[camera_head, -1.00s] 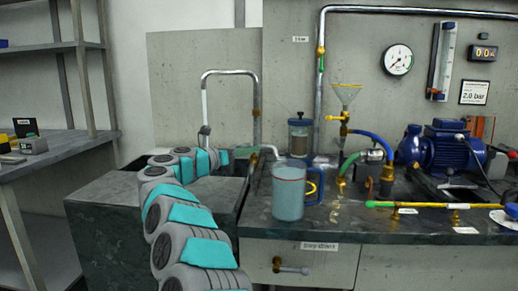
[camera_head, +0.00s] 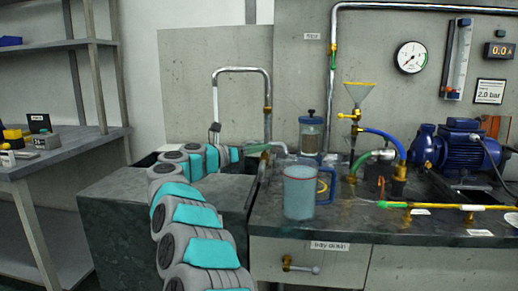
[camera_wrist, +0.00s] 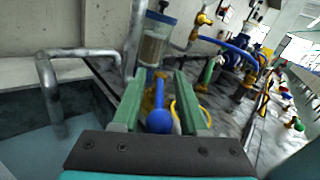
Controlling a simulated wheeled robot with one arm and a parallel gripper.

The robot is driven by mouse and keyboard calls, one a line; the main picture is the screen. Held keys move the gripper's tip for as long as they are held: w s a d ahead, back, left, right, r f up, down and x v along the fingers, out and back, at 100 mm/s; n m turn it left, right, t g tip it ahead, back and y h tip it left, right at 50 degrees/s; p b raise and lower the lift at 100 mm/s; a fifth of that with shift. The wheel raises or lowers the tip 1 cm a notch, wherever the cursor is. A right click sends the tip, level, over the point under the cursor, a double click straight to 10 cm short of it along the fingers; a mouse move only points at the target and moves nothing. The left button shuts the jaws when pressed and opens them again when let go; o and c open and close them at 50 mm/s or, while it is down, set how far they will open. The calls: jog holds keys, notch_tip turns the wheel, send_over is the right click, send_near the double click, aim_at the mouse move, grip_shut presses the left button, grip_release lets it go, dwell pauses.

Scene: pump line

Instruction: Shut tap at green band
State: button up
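A tap with a blue lever and round blue end (camera_wrist: 158,121) stands in front of the wrist camera, with brass showing behind it. My gripper (camera_wrist: 159,76) is open, its two green fingers apart on either side of the blue lever. I cannot tell whether they touch it. In the head view, a green band (camera_head: 333,61) sits on the upright wall pipe beside a brass fitting. Another green band (camera_head: 382,204) is at the left end of the yellow pipe on the bench. Which band belongs to the blue-lever tap is unclear.
A light-blue jug (camera_head: 299,193) stands on the bench front. Behind it are a canister (camera_head: 311,134), a funnel (camera_head: 359,95) and the blue pump (camera_head: 450,149). A sink with a bent pipe (camera_wrist: 45,75) lies left. Red and green knobs (camera_wrist: 298,126) show at right.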

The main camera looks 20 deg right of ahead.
jog(key=b+v, duration=0.1)
jog(key=v, duration=0.6)
jog(key=shift+s+a, duration=0.15)
jog(key=shift+a, duration=0.2)
